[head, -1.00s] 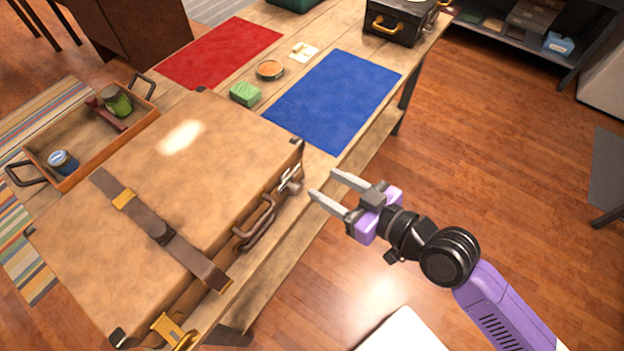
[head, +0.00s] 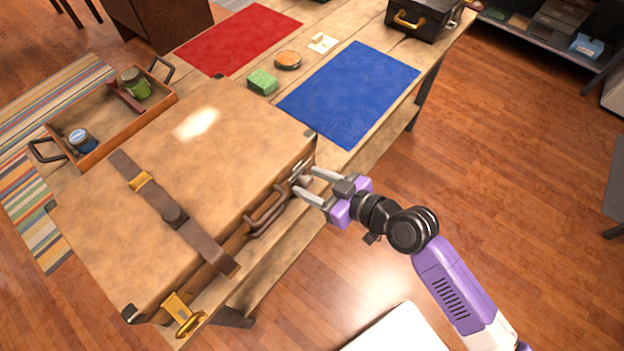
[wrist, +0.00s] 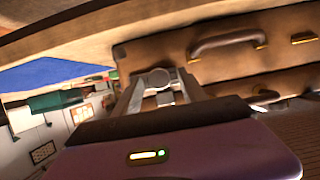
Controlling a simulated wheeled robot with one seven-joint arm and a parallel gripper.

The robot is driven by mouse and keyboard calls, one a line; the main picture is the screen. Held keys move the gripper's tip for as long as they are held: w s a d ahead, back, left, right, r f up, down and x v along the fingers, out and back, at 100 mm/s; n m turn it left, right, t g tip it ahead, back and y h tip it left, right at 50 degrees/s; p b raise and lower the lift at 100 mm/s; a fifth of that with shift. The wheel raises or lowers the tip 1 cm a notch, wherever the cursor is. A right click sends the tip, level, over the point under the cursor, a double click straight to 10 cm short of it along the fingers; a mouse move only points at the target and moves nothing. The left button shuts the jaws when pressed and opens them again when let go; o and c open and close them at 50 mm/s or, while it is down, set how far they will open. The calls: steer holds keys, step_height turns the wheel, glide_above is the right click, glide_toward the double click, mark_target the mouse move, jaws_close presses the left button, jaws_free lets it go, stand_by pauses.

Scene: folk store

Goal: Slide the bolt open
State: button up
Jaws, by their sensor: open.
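A tan suitcase (head: 110,235) lies closed on the wooden bench, with a brown strap (head: 172,214) across its lid. A grey metal bolt with a round knob (wrist: 159,78) is on its front side, beyond the carry handle (head: 266,212). My gripper (head: 305,179) is open at this front side, beside the bolt. In the wrist view the knob appears between the two fingers (wrist: 160,90). I cannot tell whether either finger touches it. In the head view the fingers partly hide the bolt.
A gold latch (head: 182,314) sticks out at the suitcase's near front corner. A wooden tray (head: 101,154) with jars stands behind the suitcase. A blue mat (head: 350,92), red mat (head: 238,38), green sponge (head: 262,82) and black box (head: 424,20) are farther along the bench. Open floor lies right.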

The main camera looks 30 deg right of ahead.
jaws_close()
stand_by(1.5)
